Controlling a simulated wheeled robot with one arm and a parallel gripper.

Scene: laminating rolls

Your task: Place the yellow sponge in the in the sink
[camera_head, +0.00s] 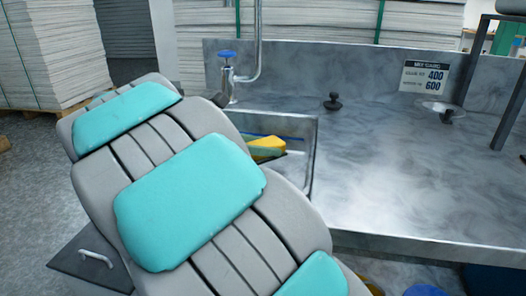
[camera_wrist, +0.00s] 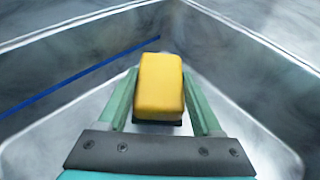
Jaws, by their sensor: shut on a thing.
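The yellow sponge (camera_wrist: 160,85) is between the two fingers of my gripper (camera_wrist: 161,100) in the wrist view, and the fingers are shut on it. In the head view the sponge (camera_head: 266,146) shows just past my arm, at the sink (camera_head: 308,150). The sink's metal walls (camera_wrist: 255,55) surround the sponge and fingers in the wrist view, so the sponge is within the basin's outline. I cannot tell whether it touches the sink floor. My arm hides the gripper and much of the sink in the head view.
A tap with a blue knob (camera_head: 227,56) stands behind the sink. A blue line (camera_wrist: 85,75) runs along the left sink wall. The grey counter (camera_head: 390,165) to the right is mostly clear, with a black knob-like item (camera_head: 333,102) and a price sign (camera_head: 424,78) at the back.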

